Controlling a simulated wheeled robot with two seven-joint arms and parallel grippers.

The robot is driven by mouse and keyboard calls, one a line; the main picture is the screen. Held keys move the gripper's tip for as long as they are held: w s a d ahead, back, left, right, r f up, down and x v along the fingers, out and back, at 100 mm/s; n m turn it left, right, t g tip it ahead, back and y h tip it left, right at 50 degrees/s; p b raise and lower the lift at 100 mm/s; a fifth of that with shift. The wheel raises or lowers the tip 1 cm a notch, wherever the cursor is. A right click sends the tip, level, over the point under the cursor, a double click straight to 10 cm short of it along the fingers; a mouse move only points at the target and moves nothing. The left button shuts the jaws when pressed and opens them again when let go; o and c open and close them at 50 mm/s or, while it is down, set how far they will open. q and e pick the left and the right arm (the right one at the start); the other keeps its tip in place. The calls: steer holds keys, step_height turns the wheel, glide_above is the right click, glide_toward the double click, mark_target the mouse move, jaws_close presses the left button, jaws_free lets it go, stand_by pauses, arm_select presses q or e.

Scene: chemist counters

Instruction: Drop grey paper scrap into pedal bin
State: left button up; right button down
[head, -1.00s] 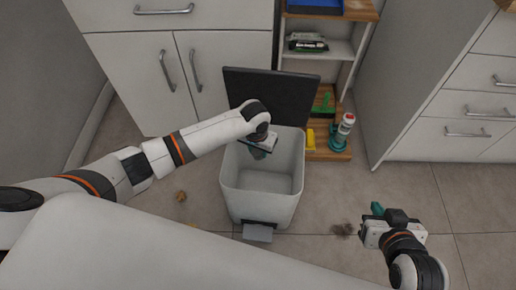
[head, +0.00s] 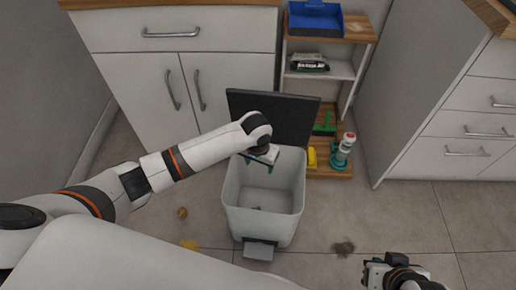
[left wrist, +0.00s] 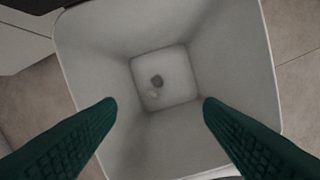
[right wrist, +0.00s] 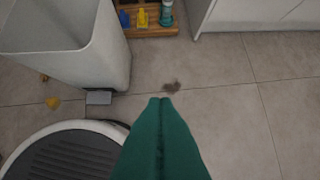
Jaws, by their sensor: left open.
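The pedal bin (head: 232,205) is a white open-topped box on the floor, its dark lid (head: 290,115) raised. My left gripper (head: 264,158) is over the bin's mouth, open, with nothing between its fingers. The left wrist view shows the green fingers (left wrist: 160,108) spread apart above the bin's inside.
A brown smudge or clump (head: 343,247), a brown crumpled bit (head: 182,212) and a yellow piece (head: 189,244) lie on the floor. A shelf unit (head: 349,75) with a blue tray (head: 315,18) stands behind. White cabinets flank it. Floor right of the bin is mostly clear.

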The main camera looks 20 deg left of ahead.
arm_select(q)
step_height(320, 180, up, 8)
steer(key=s+p, duration=0.1)
steer(key=p, duration=0.1)
arm_select(e)
steer(key=s, duration=0.1)
steer(key=s+g, duration=0.1)
steer(key=s+d+g, duration=0.1)
steer(key=shift+s+r+h, duration=0.2)
steer(key=shift+r+h, duration=0.1)
steer(key=shift+r, duration=0.05)
arm_select(q)
steer(key=shift+a, duration=0.1)
